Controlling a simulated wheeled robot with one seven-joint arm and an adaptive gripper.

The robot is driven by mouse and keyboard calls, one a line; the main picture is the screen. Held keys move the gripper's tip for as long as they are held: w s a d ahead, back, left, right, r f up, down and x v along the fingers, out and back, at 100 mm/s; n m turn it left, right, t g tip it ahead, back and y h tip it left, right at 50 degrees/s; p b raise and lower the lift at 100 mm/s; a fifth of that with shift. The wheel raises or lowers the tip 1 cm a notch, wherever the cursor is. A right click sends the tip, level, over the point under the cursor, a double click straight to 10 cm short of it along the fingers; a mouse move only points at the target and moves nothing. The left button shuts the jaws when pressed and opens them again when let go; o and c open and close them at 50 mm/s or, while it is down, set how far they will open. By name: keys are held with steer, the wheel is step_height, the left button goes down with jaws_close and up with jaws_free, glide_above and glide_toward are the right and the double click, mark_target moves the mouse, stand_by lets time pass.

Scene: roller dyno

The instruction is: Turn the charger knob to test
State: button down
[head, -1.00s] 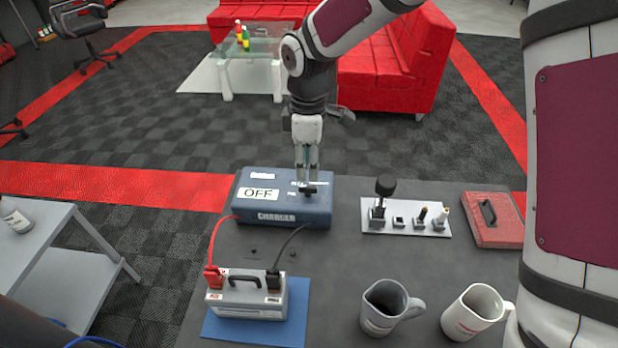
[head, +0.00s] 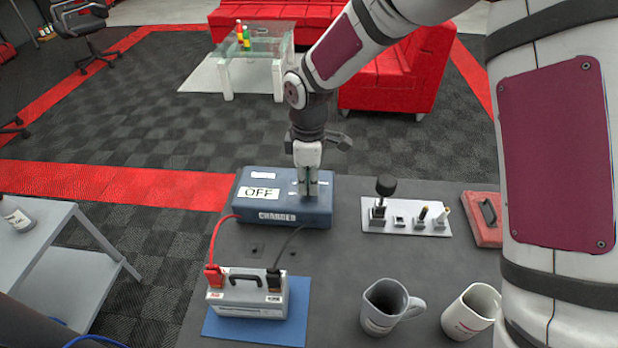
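The blue charger (head: 283,217) stands at the back left of the dark table, with a white display (head: 258,193) reading OFF and a CHARGER label on its front. My gripper (head: 308,194) points down over the right part of the charger's top, where the knob was seen earlier. The fingers now cover the knob, so its pointer and most of the labels around it are hidden. The fingertips are low at the charger's top, close together; I cannot tell whether they grip the knob.
A grey battery (head: 250,303) on a blue mat (head: 222,328) is joined to the charger by red and black cables. A lever panel (head: 405,229), a red case (head: 484,232) and two mugs (head: 383,318) (head: 470,310) stand to the right.

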steer(key=shift+w, duration=0.1)
steer(key=m, duration=0.5)
steer(key=shift+w+r+m+b, duration=0.1)
steer(key=shift+m+b, duration=0.2)
steer(key=shift+w+m, duration=0.1)
steer(key=shift+m, duration=2.5)
steer(key=shift+r, duration=0.1)
steer(key=c, duration=1.8)
jaws_free()
steer(key=shift+o, duration=1)
step_height(320, 180, up, 12)
steer(key=shift+d, duration=0.15)
